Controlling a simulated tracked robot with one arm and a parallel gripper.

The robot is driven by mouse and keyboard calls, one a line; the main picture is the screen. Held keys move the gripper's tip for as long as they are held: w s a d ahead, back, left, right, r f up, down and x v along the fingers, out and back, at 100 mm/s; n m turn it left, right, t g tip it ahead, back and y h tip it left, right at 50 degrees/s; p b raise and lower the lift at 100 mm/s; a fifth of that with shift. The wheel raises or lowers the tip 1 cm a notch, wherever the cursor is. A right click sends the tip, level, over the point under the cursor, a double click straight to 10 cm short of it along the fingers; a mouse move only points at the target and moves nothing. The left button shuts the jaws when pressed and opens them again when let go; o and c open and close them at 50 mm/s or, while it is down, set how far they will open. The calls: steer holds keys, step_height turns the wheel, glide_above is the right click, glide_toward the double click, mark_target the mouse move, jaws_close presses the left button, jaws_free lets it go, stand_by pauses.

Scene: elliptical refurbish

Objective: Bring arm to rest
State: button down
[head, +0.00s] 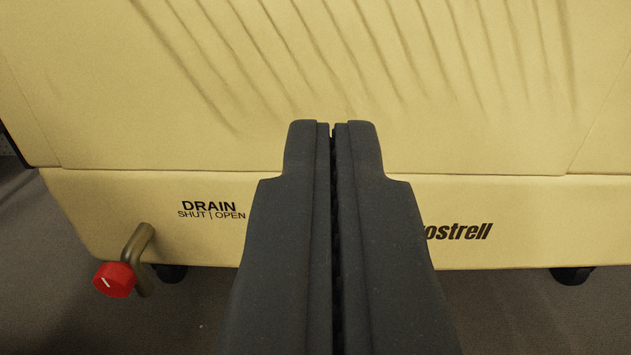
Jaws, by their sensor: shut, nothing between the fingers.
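My gripper (333,128) is in the middle of the head view, its two dark fingers side by side with only a thin slit between them. It is shut and holds nothing. Its tips appear in front of a cream-yellow machine (480,120); I cannot tell how large the gap to the panel is. The fingers hide part of the machine's lower band and part of the lettering that ends in "ostrell".
At lower left a brass drain pipe (137,245) with a red knob (114,280) sticks out below the label "DRAIN SHUT | OPEN". Dark feet or casters (572,275) show under the machine. The grey floor (530,315) in front looks clear.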

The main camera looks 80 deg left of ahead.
steer(key=shift+d+f, duration=1)
steer(key=shift+d, duration=0.1)
